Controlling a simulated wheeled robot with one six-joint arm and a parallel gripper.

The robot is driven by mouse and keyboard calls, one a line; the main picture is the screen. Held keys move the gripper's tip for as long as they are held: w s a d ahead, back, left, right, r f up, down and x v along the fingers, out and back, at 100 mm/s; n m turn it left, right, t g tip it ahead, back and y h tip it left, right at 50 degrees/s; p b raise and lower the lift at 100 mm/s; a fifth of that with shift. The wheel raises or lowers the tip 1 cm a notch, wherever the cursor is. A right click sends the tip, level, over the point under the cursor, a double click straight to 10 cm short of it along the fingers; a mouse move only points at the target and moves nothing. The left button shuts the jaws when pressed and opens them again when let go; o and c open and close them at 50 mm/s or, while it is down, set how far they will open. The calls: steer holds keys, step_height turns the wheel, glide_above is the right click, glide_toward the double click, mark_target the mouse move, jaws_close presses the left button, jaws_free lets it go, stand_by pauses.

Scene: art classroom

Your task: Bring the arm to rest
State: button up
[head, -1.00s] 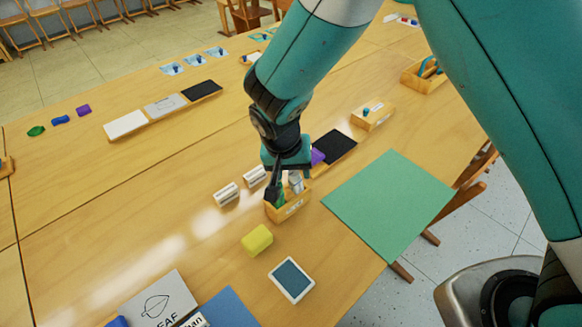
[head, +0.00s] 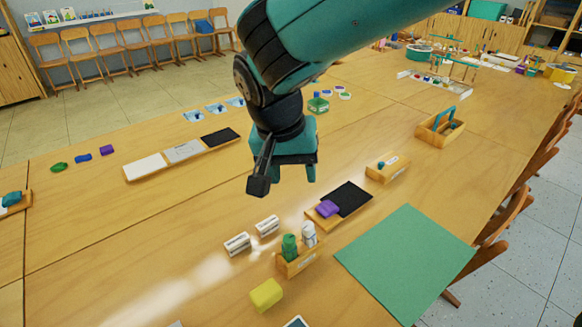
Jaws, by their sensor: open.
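My gripper (head: 287,180) hangs from my teal arm in the upper middle of the head view. Its fingers point down and are apart, with nothing seen between them. It appears raised above the table (head: 150,240). Below it and slightly right, a small wooden box (head: 299,263) holds a green bottle (head: 290,247) and a white bottle (head: 309,235), both upright. The gripper is clear of them.
A yellow block (head: 266,295) and two white labelled blocks (head: 237,244) lie near the box. A green mat (head: 405,262) lies right. A wooden caddy (head: 440,127) stands farther back.

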steer(key=shift+r, duration=0.2)
steer(key=s+d+r+n+y, duration=0.3)
steer(key=s+d+n, duration=0.1)
steer(key=s, duration=0.5)
steer(key=s+d+r+n+g+y, duration=0.1)
steer(key=s+d+r+n+y, duration=0.2)
steer(key=s+d+n, duration=0.2)
steer(key=s+d+p, duration=0.1)
steer(key=s+d, duration=0.1)
steer(key=s, duration=0.2)
steer(key=shift+s+r+g, duration=0.15)
steer(key=shift+r+g, duration=0.15)
steer(key=shift+r, duration=0.05)
